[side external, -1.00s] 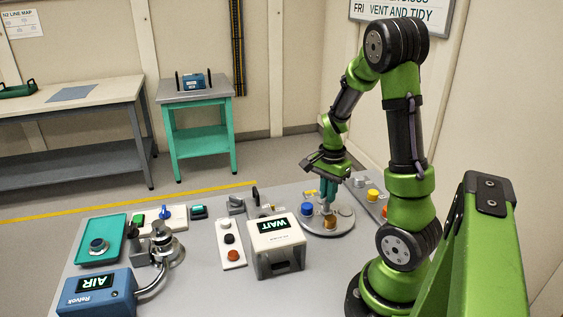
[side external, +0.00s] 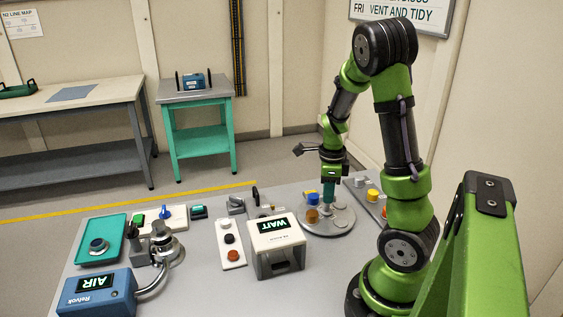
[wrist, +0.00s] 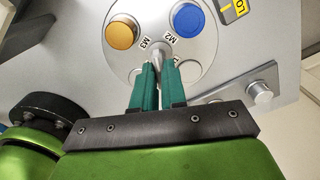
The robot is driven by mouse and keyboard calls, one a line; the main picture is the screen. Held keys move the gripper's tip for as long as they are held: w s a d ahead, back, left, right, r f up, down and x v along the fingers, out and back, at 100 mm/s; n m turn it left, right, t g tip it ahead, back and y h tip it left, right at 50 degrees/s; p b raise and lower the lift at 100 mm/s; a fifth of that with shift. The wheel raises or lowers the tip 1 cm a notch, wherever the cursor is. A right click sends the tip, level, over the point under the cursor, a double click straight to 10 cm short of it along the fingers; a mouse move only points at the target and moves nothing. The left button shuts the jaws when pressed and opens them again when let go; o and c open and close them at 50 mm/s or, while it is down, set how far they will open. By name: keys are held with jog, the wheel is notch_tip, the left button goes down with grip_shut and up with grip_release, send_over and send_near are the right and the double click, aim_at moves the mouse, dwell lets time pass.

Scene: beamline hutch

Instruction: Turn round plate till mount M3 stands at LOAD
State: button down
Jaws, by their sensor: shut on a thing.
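The round plate (side external: 340,228) lies flat on the bench below my arm. In the wrist view, the plate (wrist: 118,78) carries an orange cap (wrist: 121,33) at the mount marked M3 and a blue cap (wrist: 187,17) at M2. Two pale round mounts near my fingers look empty, their labels partly hidden. A yellow tag (wrist: 236,8), cut off by the frame and reading "LO", lies off the rim, nearer the blue cap than the orange one. My gripper (wrist: 160,66) is shut on the grey centre knob (wrist: 158,48); in the side view, it (side external: 328,204) stands upright over the plate.
A white box reading WAIT (side external: 277,242) stands close left of the plate. A strip with several buttons (side external: 231,243), a blue AIR box (side external: 98,294) and a teal tray (side external: 100,254) are farther left. A grey strip with coloured pieces (side external: 371,199) lies right of the plate.

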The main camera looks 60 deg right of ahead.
jog(key=m, duration=0.6)
jog(key=shift+r+m, duration=0.1)
jog(key=shift+m, duration=0.2)
jog(key=m, duration=1.1)
jog(key=shift+m, duration=2.2)
jog(key=c, duration=1.2)
grip_release()
notch_tip(320, 180, up, 17)
jog(key=shift+f, duration=0.1)
